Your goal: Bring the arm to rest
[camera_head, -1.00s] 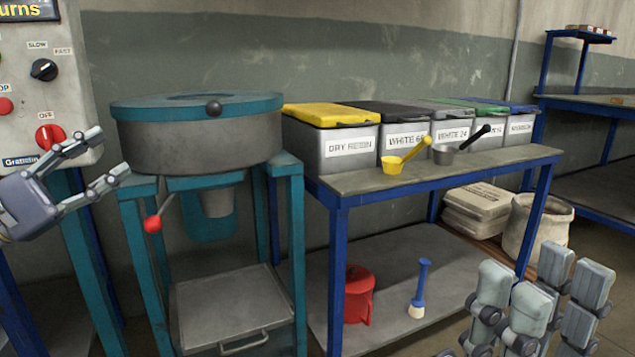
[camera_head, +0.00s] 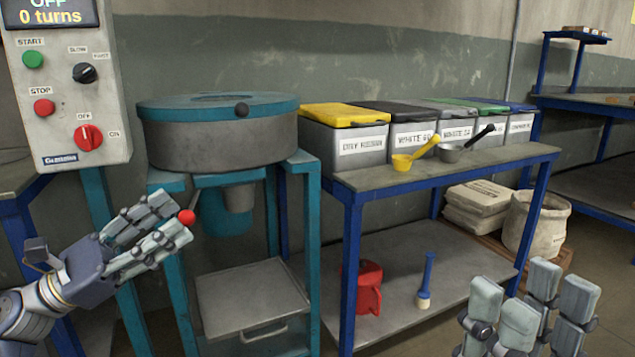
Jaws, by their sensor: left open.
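My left gripper (camera_head: 166,226) is at the lower left, in front of the teal machine stand. Its fingers point right and up, apart, with nothing seen held between them. The red ball knob (camera_head: 187,217) of the lever under the machine drum (camera_head: 222,143) shows right at its fingertips. I cannot tell whether they touch. The lever's rod is partly hidden by the fingers. My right gripper (camera_head: 530,308) is at the lower right, fingers up and apart, in front of the lower shelf and floor. It looks empty.
A control panel (camera_head: 62,130) with knobs and buttons stands at the left. Lidded bins line a blue-legged table (camera_head: 400,178), with a yellow scoop (camera_head: 412,157) and a grey scoop (camera_head: 455,153). A red can (camera_head: 368,288) and a brush (camera_head: 426,280) stand on its lower shelf. Sacks (camera_head: 478,205) lie behind.

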